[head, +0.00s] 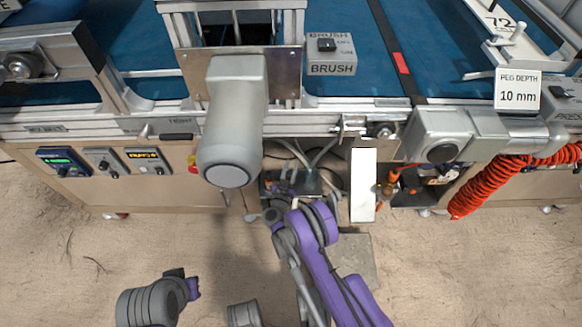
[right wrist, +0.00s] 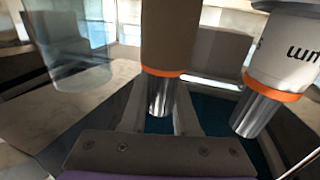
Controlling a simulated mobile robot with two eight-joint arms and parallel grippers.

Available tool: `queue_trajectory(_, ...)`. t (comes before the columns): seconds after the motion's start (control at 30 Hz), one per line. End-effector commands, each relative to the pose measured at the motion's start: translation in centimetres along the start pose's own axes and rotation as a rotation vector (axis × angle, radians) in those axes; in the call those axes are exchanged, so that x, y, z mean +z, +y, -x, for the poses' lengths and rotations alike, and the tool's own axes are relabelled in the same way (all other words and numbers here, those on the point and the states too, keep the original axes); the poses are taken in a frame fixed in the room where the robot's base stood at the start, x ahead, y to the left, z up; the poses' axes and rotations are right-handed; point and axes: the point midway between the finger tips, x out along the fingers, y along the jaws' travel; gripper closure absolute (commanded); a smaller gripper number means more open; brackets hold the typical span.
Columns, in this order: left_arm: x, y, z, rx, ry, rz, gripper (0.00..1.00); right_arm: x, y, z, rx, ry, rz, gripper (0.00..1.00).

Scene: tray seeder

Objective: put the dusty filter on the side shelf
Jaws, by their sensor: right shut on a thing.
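The dusty filter, a brown cylinder (right wrist: 168,38) with an orange ring and metal neck, stands in the right wrist view. My right gripper (right wrist: 160,115) is shut on its metal neck. In the head view my right gripper (head: 284,188) is small and partly hidden in the open bay under the machine; the filter cannot be made out there. A white filter (right wrist: 290,52) with an orange ring and dark lettering is to the right of the brown one in the wrist view. A narrow white panel (head: 363,185) is right of the bay; I cannot tell whether it is the side shelf.
A clear cup-like bowl (right wrist: 70,60) is at the wrist view's left. A red coiled hose (head: 500,178) hangs at the right of the machine front. Control boxes (head: 62,162) are at the left. The floor (head: 480,270) in front is mostly free.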

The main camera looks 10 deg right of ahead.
Motion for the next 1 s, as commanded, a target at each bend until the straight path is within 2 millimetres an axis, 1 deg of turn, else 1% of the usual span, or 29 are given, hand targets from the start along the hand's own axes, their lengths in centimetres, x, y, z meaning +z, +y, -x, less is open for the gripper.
queue_trajectory(0.03,0.0,0.0,0.0,0.0,0.0,0.0,1.0,0.1,0.0,0.0,0.0,0.0,0.0,0.68)
queue_trajectory(0.17,0.0,0.0,0.0,0.0,0.0,0.0,1.0,0.1,0.0,0.0,0.0,0.0,0.0,0.44)
queue_trajectory(0.2,0.0,0.0,0.0,0.0,0.0,0.0,1.0,0.1,0.0,0.0,0.0,0.0,0.0,0.41)
queue_trajectory(0.53,0.0,0.0,0.0,0.0,0.0,0.0,1.0,-0.3,0.0,0.0,0.0,0.0,0.0,0.41)
queue_trajectory(0.57,0.0,0.0,0.0,0.0,0.0,0.0,1.0,-0.3,0.0,0.2,-0.001,0.0,0.0,0.41)
queue_trajectory(0.67,-0.1,0.0,0.3,0.0,-0.001,0.0,1.0,-0.3,-0.1,1.6,-0.002,0.0,-0.001,0.41)
queue_trajectory(1.0,-0.3,0.0,1.7,0.0,-0.001,0.0,1.0,-0.4,-0.1,8.9,-0.003,0.0,-0.001,0.41)
